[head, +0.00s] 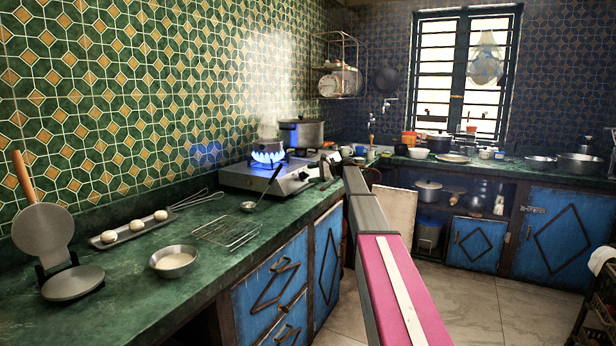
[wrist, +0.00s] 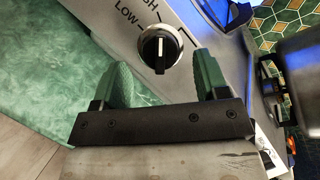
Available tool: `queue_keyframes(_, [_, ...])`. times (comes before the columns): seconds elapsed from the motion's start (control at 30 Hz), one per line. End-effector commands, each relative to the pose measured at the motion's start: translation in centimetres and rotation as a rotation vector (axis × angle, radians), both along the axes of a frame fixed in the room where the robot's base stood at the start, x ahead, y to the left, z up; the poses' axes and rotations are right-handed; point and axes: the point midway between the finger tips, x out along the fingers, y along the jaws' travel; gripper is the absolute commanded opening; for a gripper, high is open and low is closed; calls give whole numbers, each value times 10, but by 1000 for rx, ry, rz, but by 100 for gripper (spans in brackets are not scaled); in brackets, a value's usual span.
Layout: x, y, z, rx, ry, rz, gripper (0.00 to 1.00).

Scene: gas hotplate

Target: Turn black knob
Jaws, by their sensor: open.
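The black knob (wrist: 160,48) is on the silver front panel of the gas hotplate (wrist: 190,22) in the wrist view. It has a white pointer line standing roughly upright in the picture, and the panel is marked LOW and HIGH, the latter partly cut off. My gripper (wrist: 163,62) is open, with its two green fingers on either side of the knob. The fingers look apart from the knob; the depth gap is hard to judge. In the head view the hotplate (head: 235,180) stands on the counter, with a blue flame (head: 268,157) lit.
A small pot (head: 267,144) sits over the flame, and a large pot (head: 302,133) stands behind it. A ladle (head: 250,205) and wire rack (head: 228,231) lie on the green counter (head: 130,290) before the hotplate.

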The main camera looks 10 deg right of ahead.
Motion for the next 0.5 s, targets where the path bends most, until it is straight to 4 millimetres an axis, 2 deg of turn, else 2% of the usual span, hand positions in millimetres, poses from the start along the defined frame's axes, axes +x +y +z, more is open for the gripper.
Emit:
queue_keyframes(0.2, [7, 18, -6, -1, 0, -1, 67])
queue_keyframes(0.5, [8, 21, -7, -1, 0, -1, 67])
